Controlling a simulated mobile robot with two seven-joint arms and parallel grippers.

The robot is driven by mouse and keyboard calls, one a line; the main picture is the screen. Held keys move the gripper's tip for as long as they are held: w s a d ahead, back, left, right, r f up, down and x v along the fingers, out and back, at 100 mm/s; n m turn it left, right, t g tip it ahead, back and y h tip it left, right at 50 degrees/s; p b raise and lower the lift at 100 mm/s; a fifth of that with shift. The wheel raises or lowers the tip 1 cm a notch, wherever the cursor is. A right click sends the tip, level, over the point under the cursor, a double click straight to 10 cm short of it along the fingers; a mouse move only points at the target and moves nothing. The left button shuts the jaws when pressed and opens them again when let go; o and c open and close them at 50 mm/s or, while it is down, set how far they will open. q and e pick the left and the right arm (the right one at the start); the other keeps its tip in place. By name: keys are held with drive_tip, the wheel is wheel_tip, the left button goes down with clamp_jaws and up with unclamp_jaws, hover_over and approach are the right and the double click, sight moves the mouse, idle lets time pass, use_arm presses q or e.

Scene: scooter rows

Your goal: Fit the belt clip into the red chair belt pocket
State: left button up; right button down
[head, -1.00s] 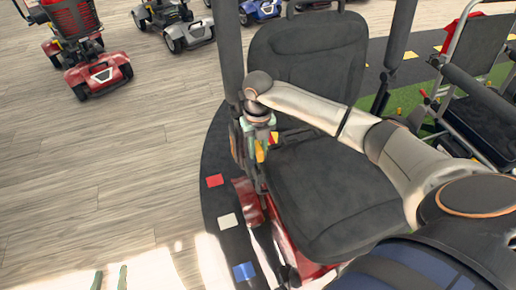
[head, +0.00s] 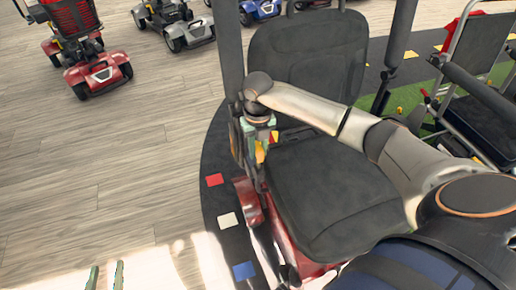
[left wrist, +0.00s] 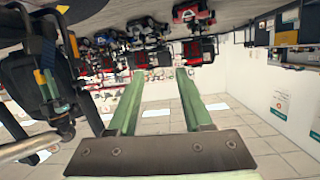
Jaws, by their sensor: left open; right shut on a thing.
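A scooter chair with a black seat (head: 335,195) and red body parts (head: 247,201) stands in the middle of the head view. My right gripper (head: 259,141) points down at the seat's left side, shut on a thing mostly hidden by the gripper. A small yellow piece (head: 260,152) and a red patch (head: 274,136) show beside its fingers; I cannot tell which is clip or pocket, or whether they touch. My left gripper (head: 106,277) is open and empty, low at the left; its green fingers also show in the left wrist view (left wrist: 158,80).
Dark posts (head: 229,45) rise beside the backrest (head: 308,58). Another red scooter (head: 97,72) stands at the upper left. A chair with a dark armrest (head: 480,92) is at the right. The wooden floor (head: 100,165) on the left is clear.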

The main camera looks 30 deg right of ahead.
drive_tip(key=shift+f+b, duration=0.35)
drive_tip(key=shift+f, duration=0.25)
drive_tip(key=shift+f+b, duration=0.4)
drive_tip(key=shift+f, duration=0.15)
drive_tip(key=shift+f+b, duration=0.4)
drive_tip(key=shift+f, duration=0.25)
use_arm(q)
wheel_tip(320, 180, up, 16)
drive_tip(key=m+t+h, duration=0.3)
drive_tip(key=t, duration=0.3)
drive_tip(key=shift+w+d+t+h, duration=0.3)
drive_tip(key=shift+w+d+h, duration=0.05)
drive_tip(key=shift+d+h, duration=0.05)
use_arm(e)
drive_tip(key=shift+f, duration=0.45)
use_arm(q)
drive_tip(key=shift+r+b, duration=0.1)
drive_tip(key=shift+b, duration=0.2)
idle(0.3)
use_arm(e)
drive_tip(key=shift+f, duration=0.15)
idle(0.7)
drive_tip(key=c, duration=0.6)
unclamp_jaws()
